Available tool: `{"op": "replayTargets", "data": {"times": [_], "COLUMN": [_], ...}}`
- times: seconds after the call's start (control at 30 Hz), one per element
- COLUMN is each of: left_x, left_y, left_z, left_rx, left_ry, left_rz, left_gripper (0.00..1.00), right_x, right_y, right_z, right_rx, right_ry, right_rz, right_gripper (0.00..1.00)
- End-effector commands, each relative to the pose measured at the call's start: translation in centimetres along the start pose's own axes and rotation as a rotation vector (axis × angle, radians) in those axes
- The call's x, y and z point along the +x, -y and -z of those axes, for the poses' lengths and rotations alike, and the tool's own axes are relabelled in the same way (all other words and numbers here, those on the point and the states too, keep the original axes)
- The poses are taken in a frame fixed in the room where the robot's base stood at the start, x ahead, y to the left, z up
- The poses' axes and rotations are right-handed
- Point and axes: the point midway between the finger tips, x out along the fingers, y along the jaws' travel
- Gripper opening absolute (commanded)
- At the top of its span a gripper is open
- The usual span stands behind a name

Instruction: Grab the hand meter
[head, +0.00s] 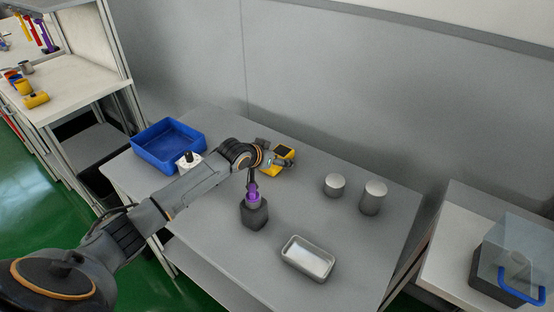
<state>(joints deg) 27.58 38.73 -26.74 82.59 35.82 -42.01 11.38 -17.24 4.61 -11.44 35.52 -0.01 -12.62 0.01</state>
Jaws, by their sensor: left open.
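The yellow hand meter (279,167) with a dark screen lies on the grey table (325,225), toward the back middle. My left gripper (278,161) is at the meter, at the end of the arm that comes in from the left. Its fingers are open and overlap the meter in the picture. I cannot tell whether they touch it. The gripper and wrist hide part of the meter's left side. My right gripper is not in view.
A blue bin (157,158) stands at the table's left, with a white item (187,160) beside it. A dark holder (254,215) with a purple-handled tool stands in front of the gripper. A metal tray (308,259) and two cylinders (334,185) (373,198) are to the right.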

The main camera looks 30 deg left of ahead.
Motion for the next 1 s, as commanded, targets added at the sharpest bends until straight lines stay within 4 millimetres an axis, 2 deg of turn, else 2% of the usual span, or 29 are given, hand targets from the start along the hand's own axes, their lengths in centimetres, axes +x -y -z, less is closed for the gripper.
{"op": "replayTargets", "data": {"times": [0.33, 0.6, 0.67, 0.87, 1.0], "left_x": [0.6, 0.6, 0.6, 0.5, -0.2], "left_y": [0.0, 0.0, 0.0, 0.0, 0.0], "left_z": [0.0, -0.1, 0.1, 0.1, 1.2], "left_rx": [0.001, 0.001, 0.001, 0.001, 0.001], "left_ry": [0.001, 0.001, -0.001, -0.001, -0.005], "left_rz": [0.0, 0.0, 0.0, 0.0, 0.0], "left_gripper": [0.83, 0.28, 0.18, 0.18, 0.18], "right_x": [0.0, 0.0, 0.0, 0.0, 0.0], "right_y": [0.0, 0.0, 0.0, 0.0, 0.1], "right_z": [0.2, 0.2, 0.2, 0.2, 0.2], "right_rx": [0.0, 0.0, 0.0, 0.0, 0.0], "right_ry": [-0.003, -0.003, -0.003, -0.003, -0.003], "right_rz": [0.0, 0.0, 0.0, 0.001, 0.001], "right_gripper": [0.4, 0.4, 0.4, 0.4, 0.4]}}
